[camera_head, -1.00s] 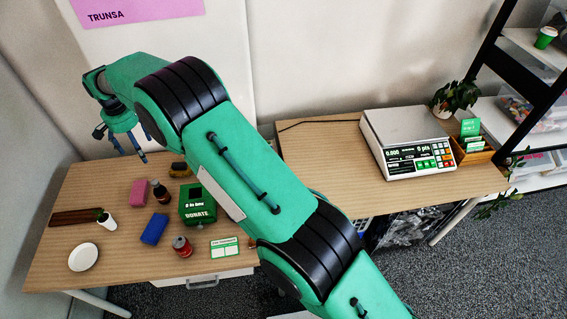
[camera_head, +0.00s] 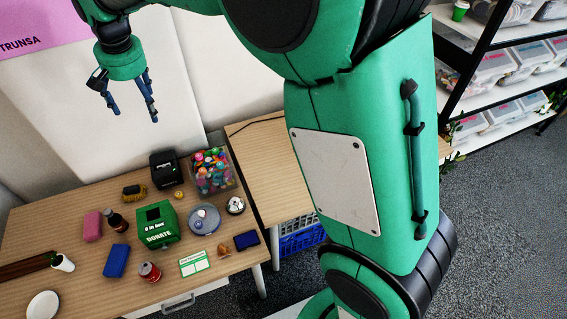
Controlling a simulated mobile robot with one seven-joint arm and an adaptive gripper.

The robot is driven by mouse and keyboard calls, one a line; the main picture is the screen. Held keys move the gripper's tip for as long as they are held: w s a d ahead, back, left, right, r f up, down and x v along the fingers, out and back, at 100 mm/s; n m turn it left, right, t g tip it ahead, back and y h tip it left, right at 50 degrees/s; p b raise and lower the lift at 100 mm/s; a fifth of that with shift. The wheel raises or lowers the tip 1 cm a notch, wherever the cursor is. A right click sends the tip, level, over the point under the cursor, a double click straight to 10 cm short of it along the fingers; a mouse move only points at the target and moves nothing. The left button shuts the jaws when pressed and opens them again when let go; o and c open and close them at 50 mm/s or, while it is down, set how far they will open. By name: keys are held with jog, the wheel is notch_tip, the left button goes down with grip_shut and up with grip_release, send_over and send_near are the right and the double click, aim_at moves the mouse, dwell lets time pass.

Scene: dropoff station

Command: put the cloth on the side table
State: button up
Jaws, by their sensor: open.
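My gripper (camera_head: 134,112) is at the upper left in the head view, its fingers apart and empty, raised well above the wooden table (camera_head: 160,290). I cannot clearly identify a cloth. A pink block-like item (camera_head: 92,226) and a blue one (camera_head: 116,261) lie on the left of this table; either might be folded fabric, but I cannot tell. Which table is the side table is not shown by any label.
Around them stand a green donation box (camera_head: 158,226), a dark bottle (camera_head: 117,222), a red can (camera_head: 149,271), a white cup (camera_head: 63,263), a white plate (camera_head: 42,306), a bin of colourful balls (camera_head: 213,172) and a black device (camera_head: 164,169). Shelves (camera_head: 500,65) are at right.

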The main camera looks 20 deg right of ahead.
jog(key=s+d+r+t, duration=0.1)
jog(key=s+d+r, duration=0.3)
jog(key=s+d, duration=0.55)
jog(key=s+d+r+t, duration=0.1)
jog(key=s+d+r, duration=0.3)
jog(key=s+d, duration=0.6)
jog(key=s+d+f, duration=0.3)
jog(key=s+d, duration=0.3)
jog(key=s, duration=0.3)
jog(key=s+d+f+t+h, duration=0.1)
jog(key=s+d+f, duration=0.2)
jog(key=s+d, duration=0.3)
jog(key=s, duration=0.3)
jog(key=shift+s+f, duration=0.25)
jog(key=shift+s, duration=0.15)
